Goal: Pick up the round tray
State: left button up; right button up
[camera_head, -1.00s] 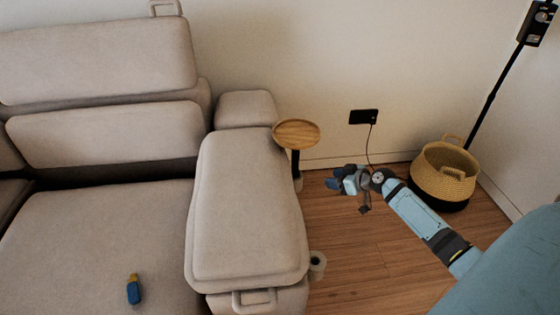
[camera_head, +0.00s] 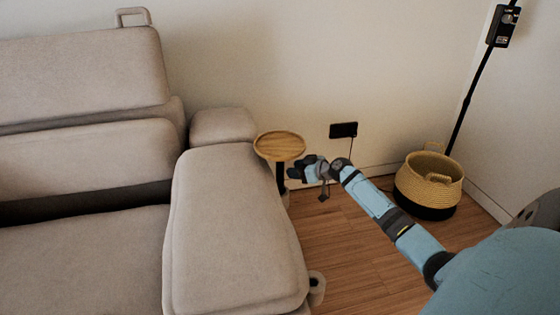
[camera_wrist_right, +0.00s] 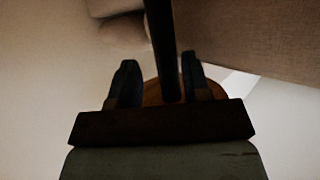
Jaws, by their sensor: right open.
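The round tray (camera_head: 279,147) is light wood with a raised rim. It sits level on top of a dark post (camera_head: 281,178) beside the sofa arm and looks empty. My right gripper (camera_head: 296,172) is open just below and to the right of the tray. In the right wrist view my right gripper (camera_wrist_right: 160,76) has its two dark fingers apart. The dark post (camera_wrist_right: 161,40) shows between them, and part of the brown round tray (camera_wrist_right: 151,92) shows behind the fingers. I cannot tell whether the fingers touch anything. My left gripper is out of view.
A beige sofa (camera_head: 230,230) fills the left side, close to the tray. A wall socket (camera_head: 343,130) with a cable is behind my right arm. A woven basket (camera_head: 428,180) and a black lamp pole (camera_head: 470,95) stand at right. Wooden floor (camera_head: 350,260) is open in front.

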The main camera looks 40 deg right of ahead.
aim_at(283, 169)
jog(key=b+x, duration=0.2)
jog(key=x, duration=0.2)
jog(key=shift+w+a, duration=0.3)
jog(key=shift+w, duration=0.2)
grip_shut()
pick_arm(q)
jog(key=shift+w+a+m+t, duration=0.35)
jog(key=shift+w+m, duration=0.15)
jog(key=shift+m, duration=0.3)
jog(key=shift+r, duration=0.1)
pick_arm(e)
jog(key=shift+r, duration=0.15)
